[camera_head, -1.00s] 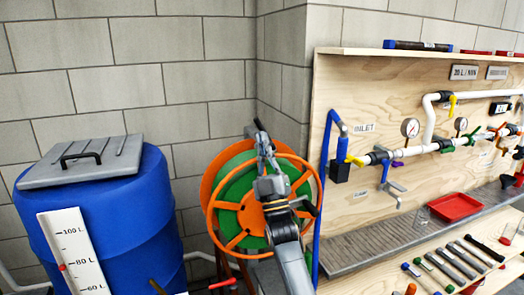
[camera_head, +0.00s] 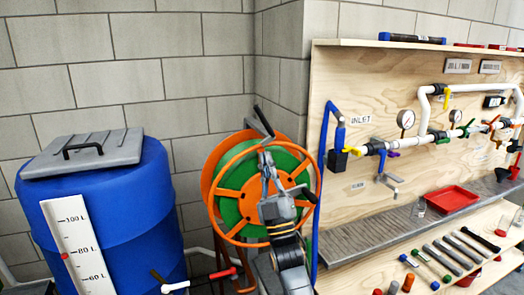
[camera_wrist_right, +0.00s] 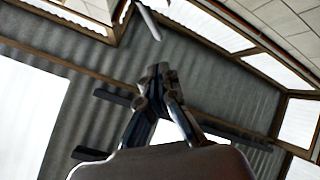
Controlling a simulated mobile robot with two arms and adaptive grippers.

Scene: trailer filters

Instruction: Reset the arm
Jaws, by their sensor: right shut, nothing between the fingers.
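My right gripper (camera_head: 265,157) stands raised on my arm in the head view, in front of the hose reel (camera_head: 226,222), with its fingers pointing up. It looks shut and empty. In the right wrist view its fingers (camera_wrist_right: 158,72) come together at the tips, with nothing between them and the corrugated roof beyond. My left gripper is not in view.
A blue barrel (camera_head: 110,215) with a grey lid (camera_head: 85,152) stands at left. A plywood panel (camera_head: 340,75) with pipes, gauges and valves is at right, above a shelf holding a red tray (camera_head: 452,200). A red-handled valve (camera_head: 222,273) shows low in the middle.

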